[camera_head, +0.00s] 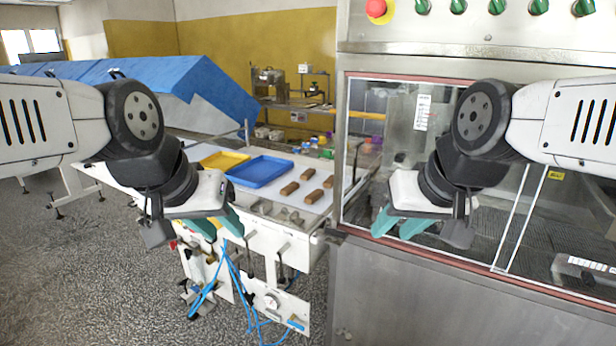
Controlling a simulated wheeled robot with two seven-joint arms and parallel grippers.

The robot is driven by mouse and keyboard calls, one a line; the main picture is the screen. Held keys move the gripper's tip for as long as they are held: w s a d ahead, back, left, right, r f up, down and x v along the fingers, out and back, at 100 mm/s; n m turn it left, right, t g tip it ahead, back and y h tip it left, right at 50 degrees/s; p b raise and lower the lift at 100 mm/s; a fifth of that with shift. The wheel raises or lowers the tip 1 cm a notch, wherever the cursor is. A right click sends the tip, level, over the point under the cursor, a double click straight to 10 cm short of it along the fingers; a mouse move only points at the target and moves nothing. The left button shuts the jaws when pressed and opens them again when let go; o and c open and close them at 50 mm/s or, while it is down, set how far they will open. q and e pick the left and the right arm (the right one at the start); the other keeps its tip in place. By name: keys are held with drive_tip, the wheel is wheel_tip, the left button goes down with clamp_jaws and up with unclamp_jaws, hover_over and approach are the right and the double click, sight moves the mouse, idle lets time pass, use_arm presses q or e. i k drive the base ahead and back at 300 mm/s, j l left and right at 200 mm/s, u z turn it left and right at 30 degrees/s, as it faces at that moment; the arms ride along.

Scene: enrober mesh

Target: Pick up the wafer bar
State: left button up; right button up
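Several brown wafer bars lie apart on the white belt surface (270,206) in the middle of the view. One wafer bar (289,188) is nearest the blue tray, with others at the back (307,174), the front right (314,196) and the right (328,182). My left gripper (218,223) has teal fingers that look apart and empty; it is to the left of the bars and nearer to me. My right gripper (398,226) has its teal fingers apart and empty, to the right of the bars in front of the machine's window.
A blue tray (259,171) and a yellow tray (224,160) sit left of the bars. A steel machine with a glazed front (450,290) fills the right side. Blue hoses and a gauge (271,302) are below the belt. Speckled floor (80,270) is open at left.

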sight(309, 172)
drive_tip(key=i+j, duration=0.3)
drive_tip(key=j, duration=0.15)
drive_tip(key=i+j, duration=0.35)
drive_tip(key=i+j+z, duration=0.1)
drive_tip(key=i+j, duration=0.2)
drive_tip(key=j, duration=0.25)
drive_tip(key=i+j, duration=0.3)
drive_tip(key=j, duration=0.2)
